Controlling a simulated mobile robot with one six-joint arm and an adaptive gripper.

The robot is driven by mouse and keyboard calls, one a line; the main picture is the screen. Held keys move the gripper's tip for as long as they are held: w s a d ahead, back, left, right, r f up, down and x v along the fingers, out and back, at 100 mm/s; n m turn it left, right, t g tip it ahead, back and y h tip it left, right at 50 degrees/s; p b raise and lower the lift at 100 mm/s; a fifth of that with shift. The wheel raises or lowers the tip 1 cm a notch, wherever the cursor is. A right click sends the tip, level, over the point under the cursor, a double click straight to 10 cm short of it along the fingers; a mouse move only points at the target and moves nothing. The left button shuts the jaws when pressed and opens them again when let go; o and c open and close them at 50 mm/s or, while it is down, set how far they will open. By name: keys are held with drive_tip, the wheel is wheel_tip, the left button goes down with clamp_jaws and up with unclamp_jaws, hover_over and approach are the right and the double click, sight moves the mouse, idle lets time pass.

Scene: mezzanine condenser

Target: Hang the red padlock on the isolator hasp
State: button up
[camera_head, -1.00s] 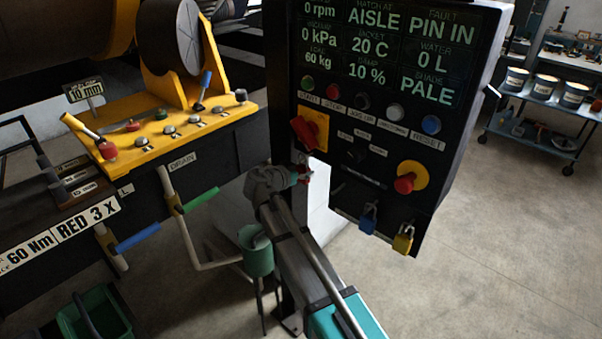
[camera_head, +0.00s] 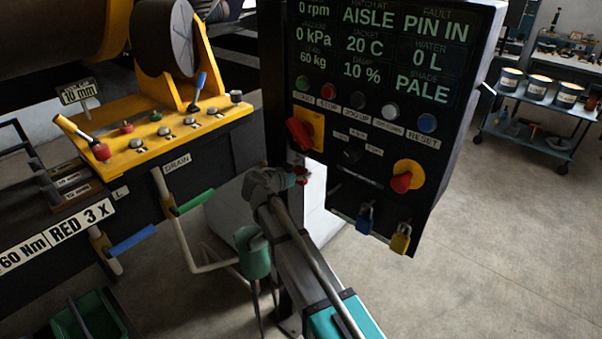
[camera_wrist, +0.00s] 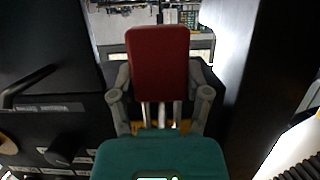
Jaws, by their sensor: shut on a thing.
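My gripper (camera_head: 290,178) is shut on the red padlock (camera_wrist: 158,62). In the wrist view the padlock's body stands between the two fingers, with its pale shackle legs running down in the picture towards a yellow part. The isolator (camera_head: 300,132), a red rotary handle on a yellow plate, is at the control panel's left edge, just above my gripper in the picture. The hasp itself is not clearly made out, and contact with the padlock cannot be told.
The black control panel (camera_head: 345,190) carries buttons and a red emergency stop (camera_head: 402,182). A blue padlock (camera_head: 365,220) and a yellow padlock (camera_head: 401,240) hang at its lower edge. A yellow lever console (camera_head: 150,135) stands left. Open floor lies right, before a trolley (camera_head: 540,132).

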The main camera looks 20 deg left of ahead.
drive_tip(key=o, duration=1.3)
